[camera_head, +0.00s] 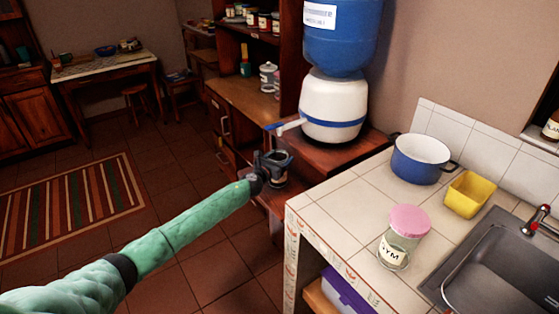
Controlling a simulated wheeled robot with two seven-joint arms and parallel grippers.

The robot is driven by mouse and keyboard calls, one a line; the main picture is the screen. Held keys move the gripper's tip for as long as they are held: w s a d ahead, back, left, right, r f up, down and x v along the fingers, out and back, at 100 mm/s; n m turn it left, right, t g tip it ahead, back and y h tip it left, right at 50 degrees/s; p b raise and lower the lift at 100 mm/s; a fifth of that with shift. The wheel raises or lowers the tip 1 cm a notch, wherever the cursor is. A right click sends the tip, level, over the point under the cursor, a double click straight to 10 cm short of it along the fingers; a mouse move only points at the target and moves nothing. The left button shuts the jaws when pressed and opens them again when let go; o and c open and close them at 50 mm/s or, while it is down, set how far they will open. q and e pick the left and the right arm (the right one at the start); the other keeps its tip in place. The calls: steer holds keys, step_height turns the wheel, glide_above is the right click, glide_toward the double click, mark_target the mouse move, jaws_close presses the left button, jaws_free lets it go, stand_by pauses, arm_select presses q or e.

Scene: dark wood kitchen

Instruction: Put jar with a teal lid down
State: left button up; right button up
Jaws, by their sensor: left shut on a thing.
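My left arm reaches out from the lower left, and my left gripper (267,165) is shut on a small jar (279,181). The gripper covers much of the jar. Its top looks dark bluish, and the teal of the lid is hard to make out. The jar is at the low wooden stand below the water dispenser, left of the tiled counter. I cannot tell whether its base touches a surface. My right gripper is not in view.
The tiled counter (345,205) holds a pink-lidded jar (403,240), a blue pot (420,160), a yellow container (468,194) and a sink (500,262). The water dispenser (333,105) stands behind the gripper. The wooden cabinet (245,97) has a lidded jar (267,77) and some free top.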

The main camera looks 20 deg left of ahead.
arm_select(q)
steer(key=shift+f, duration=0.15)
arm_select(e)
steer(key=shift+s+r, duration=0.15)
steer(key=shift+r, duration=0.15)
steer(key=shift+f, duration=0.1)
arm_select(q)
steer(key=shift+f, duration=0.1)
steer(key=o, duration=1.8)
steer(key=shift+o, duration=0.2)
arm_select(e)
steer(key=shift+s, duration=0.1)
